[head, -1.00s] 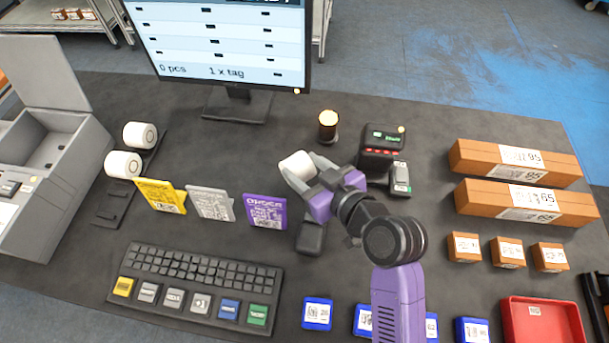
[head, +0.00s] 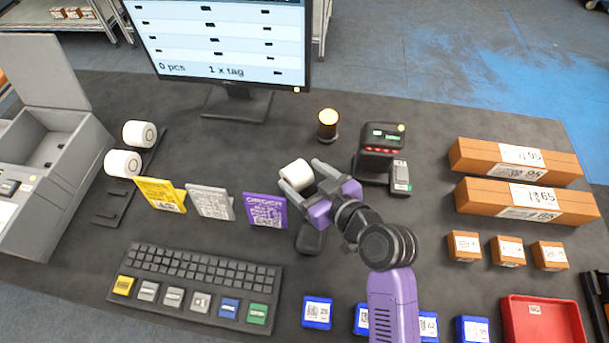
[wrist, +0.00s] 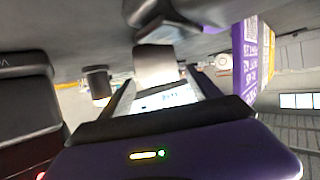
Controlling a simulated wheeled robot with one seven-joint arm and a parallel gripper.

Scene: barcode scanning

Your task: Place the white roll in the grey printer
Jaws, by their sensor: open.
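A white roll (head: 296,174) stands on the dark table near the middle in the head view, just beyond the purple card. It also shows in the wrist view (wrist: 155,66), ahead of the fingers. My gripper (head: 302,177) is open, its fingertips to either side of the roll's near part; contact cannot be told. The grey printer (head: 75,135) is at the far left with its lid raised and its bay open. Two more white rolls (head: 139,134) (head: 122,163) sit on a dark stand left of centre.
Yellow (head: 160,194), grey (head: 210,201) and purple (head: 265,210) cards stand between the roll and the printer. A keyboard (head: 200,270) lies in front. An amber lamp (head: 328,124) and a dark device (head: 380,148) stand behind and right of my gripper. A monitor (head: 230,45) is at the back.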

